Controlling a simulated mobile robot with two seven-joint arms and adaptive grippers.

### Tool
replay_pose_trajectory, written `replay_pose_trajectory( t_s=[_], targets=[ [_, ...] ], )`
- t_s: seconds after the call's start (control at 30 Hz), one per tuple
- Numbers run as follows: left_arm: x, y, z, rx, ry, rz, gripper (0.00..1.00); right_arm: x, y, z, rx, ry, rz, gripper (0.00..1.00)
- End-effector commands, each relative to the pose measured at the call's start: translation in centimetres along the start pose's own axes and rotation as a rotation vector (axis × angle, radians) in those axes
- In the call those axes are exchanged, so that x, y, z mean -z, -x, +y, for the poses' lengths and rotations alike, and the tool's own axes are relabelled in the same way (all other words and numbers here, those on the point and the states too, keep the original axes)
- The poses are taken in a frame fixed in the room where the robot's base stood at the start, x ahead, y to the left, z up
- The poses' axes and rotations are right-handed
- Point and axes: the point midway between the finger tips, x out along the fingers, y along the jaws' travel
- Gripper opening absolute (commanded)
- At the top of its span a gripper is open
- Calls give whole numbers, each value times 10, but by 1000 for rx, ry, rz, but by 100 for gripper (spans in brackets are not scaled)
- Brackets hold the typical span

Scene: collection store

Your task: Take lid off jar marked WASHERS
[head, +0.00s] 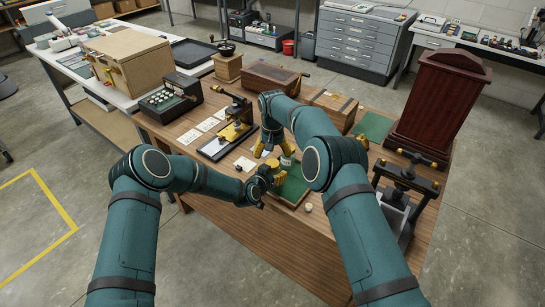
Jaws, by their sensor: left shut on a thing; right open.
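My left gripper (268,177) is shut around a small jar low over the green mat (296,187). The fingers hide most of the jar, and no WASHERS marking can be read. A round brass-coloured lid (271,162) shows just above these fingers and appears to sit on the jar. My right gripper (271,150) is open above and behind the lid, its yellow fingertips apart and pointing down. A small pale jar-like thing (287,161) stands just right of the lid, partly hidden; its label is too small to read.
A brass-and-black instrument (231,130) and paper cards stand left of the grippers. A black press (405,190) and a dark red wooden case (436,105) stand right. A small white round item (308,207) lies near the mat. The table's (265,235) front is clear.

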Motion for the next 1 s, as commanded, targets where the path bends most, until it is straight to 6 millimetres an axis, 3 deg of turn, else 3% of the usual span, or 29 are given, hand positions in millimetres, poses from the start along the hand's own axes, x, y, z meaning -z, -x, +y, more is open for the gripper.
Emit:
replay_pose_trajectory(
  t_s=[0.57, 0.73, 1.0],
  targets=[
    [0, 0, 0, 0, 0, 0, 0, 0, 32, 0, -2, -281, 0, 77],
    [0, 0, 0, 0, 0, 0, 0, 0, 20, 0, -1, -292, -2, 77],
    [0, 0, 0, 0, 0, 0, 0, -1, -21, 0, -2, -290, -2, 77]
  ],
)
